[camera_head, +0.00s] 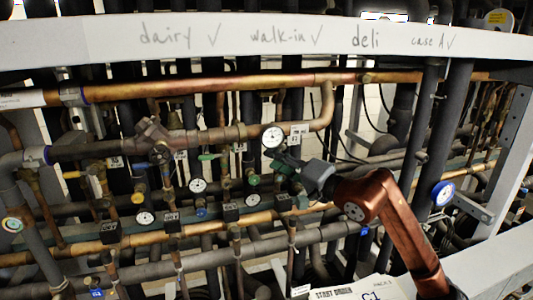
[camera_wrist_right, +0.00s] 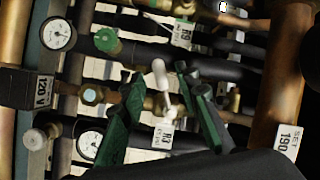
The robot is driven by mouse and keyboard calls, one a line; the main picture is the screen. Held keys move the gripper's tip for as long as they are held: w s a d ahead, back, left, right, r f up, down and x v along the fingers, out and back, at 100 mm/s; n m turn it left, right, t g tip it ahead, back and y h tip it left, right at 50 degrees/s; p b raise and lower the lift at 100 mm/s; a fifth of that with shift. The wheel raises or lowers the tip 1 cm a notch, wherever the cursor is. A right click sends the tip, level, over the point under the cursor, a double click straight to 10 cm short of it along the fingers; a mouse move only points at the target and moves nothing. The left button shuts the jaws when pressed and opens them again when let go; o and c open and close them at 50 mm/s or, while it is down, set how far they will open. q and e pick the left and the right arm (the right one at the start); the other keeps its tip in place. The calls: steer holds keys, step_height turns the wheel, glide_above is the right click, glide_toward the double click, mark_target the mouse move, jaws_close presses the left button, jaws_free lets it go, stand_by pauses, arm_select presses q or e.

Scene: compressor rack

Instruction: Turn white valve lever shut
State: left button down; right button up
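The white valve lever (camera_wrist_right: 161,76) shows in the right wrist view, near the middle, on a valve in the pipework. Below it hangs a white tag marked R3 (camera_wrist_right: 164,135). My right gripper (camera_wrist_right: 158,88) is open, with one dark green finger on each side of the lever in the picture. A gap shows between the lever and each finger; I cannot tell how deep the lever sits between them. In the head view my right gripper (camera_head: 283,163) is in front of the pipes right of centre, and I cannot make out the lever there. My left gripper is not in view.
A copper pipe (camera_head: 210,86) crosses the rack at the top. A round gauge (camera_head: 273,137) is close above my right gripper. A green-handled valve (camera_wrist_right: 106,40) and a box marked 120 V (camera_wrist_right: 32,89) are left in the wrist view. A blue-rimmed gauge (camera_head: 443,193) is at the right.

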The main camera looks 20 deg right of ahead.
steer(key=p+x, duration=0.1)
steer(key=x, duration=0.2)
steer(key=shift+w+a, duration=0.25)
steer(key=shift+w, duration=0.1)
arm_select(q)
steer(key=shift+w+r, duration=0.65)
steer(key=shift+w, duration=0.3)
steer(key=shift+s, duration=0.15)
arm_select(e)
steer(key=shift+c, duration=0.6)
steer(key=shift+c, duration=0.8)
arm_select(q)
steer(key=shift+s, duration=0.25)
arm_select(e)
jaws_close()
